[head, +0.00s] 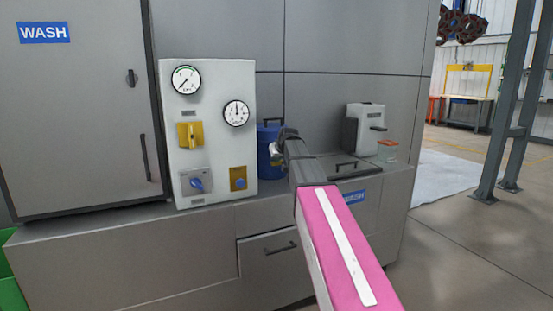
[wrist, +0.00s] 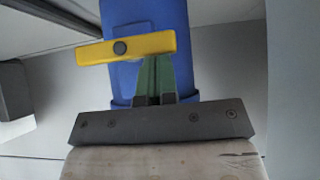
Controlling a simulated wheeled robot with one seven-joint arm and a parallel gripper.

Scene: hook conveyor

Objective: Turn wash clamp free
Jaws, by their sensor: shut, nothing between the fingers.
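A yellow bar with a dark round pivot, which looks like the clamp (wrist: 95,51), lies across a blue canister (wrist: 145,14) in the wrist view. The bar runs nearly level, its longer part to the right of the pivot. My gripper (wrist: 155,62) is shut and empty, its green fingertips at the bar's lower edge, right of the pivot. I cannot tell whether they touch it. In the head view the blue canister (head: 265,146) stands on the ledge beside the WASH panel, with my gripper (head: 284,134) in front of its right side.
A pale panel (head: 220,150) with two gauges, a yellow knob (head: 190,134) and a blue knob (head: 197,184) stands left of the canister. A grey device (head: 365,135) and a small clear jar (head: 388,151) stand on the ledge to the right. Open floor lies at far right.

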